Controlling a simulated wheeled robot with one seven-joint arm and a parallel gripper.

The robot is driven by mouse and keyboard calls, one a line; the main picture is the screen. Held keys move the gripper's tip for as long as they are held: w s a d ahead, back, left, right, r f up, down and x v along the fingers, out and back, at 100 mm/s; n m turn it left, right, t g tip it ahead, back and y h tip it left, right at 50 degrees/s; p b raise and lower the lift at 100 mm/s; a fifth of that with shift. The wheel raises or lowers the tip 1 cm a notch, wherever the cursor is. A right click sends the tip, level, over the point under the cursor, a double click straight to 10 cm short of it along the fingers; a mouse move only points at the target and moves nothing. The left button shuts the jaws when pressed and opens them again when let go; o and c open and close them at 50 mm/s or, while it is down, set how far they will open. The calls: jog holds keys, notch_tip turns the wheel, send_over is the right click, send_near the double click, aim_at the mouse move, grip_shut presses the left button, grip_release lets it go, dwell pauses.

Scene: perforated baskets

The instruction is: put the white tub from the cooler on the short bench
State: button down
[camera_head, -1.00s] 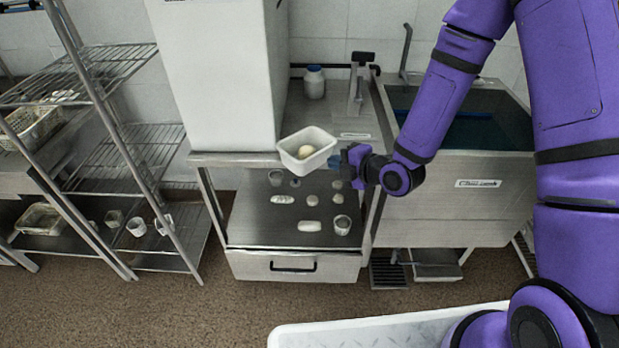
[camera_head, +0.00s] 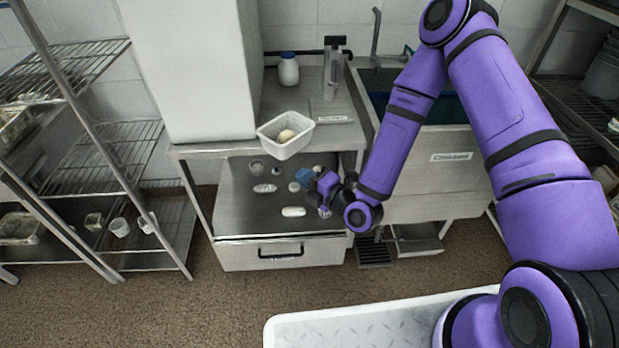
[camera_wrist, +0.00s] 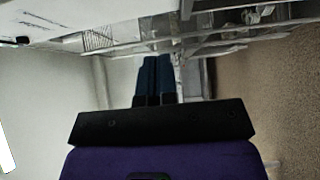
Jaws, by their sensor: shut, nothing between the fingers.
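A white rectangular tub (camera_head: 272,137) with a round pale item (camera_head: 286,136) in it sits at the front edge of the metal bench (camera_head: 215,150). Its front seems to hang slightly over the edge. My gripper (camera_head: 303,181) is below and to the right of the tub, apart from it, in front of the open lower level of the bench. In the wrist view, the two dark blue fingers (camera_wrist: 154,78) are together with nothing between them. I cannot tell for certain which fixture is the cooler.
A tall white cabinet (camera_head: 190,70) stands on the bench's left. A blue-lidded jar (camera_head: 289,70) stands behind the tub. Several small pale items and cups lie on the lower surface (camera_head: 235,215). A sink-like basin (camera_head: 440,150) is right, wire shelving (camera_head: 110,160) left.

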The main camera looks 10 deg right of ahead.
aim_at(287, 118)
jog(key=w+a, duration=0.1)
jog(key=w, duration=0.2)
jog(key=w+a, duration=0.1)
jog(key=w, duration=0.1)
jog(key=w+a, duration=0.2)
jog(key=w, duration=0.1)
jog(key=shift+w, duration=0.3)
jog(key=w, duration=1.9)
jog(key=shift+d, duration=0.25)
